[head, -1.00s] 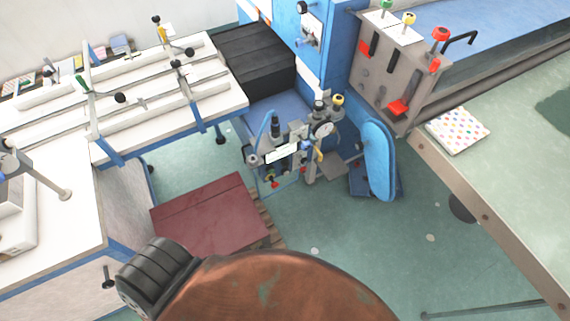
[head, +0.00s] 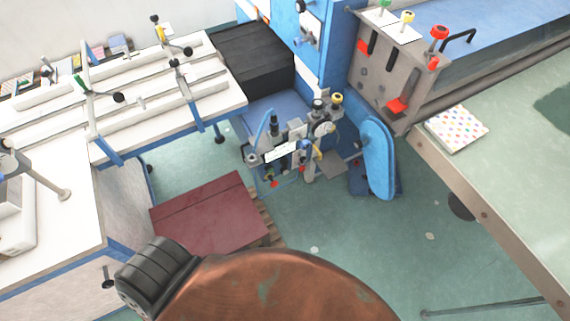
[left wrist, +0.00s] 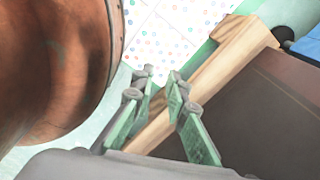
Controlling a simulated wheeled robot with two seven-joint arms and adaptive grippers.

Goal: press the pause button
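The grey control panel (head: 380,75) stands at the upper right in the head view. It carries a green knob (head: 385,4), a yellow knob (head: 407,18), a red mushroom button (head: 439,33) and a red part (head: 397,105) low on its face. Another yellow knob (head: 337,98) tops the small machine at the centre. No label can be read, so I cannot tell which is the pause button. My left gripper (left wrist: 159,88) shows in the left wrist view, its green fingers apart and nothing between them. Neither gripper is in the head view.
A dark red board (head: 210,215) lies low at centre left. A white workbench (head: 75,150) is at left, a green-topped table (head: 500,180) at right with a dotted sheet (head: 457,129). A wooden beam (left wrist: 205,80) passes just beyond my left fingers. Green floor is open at centre right.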

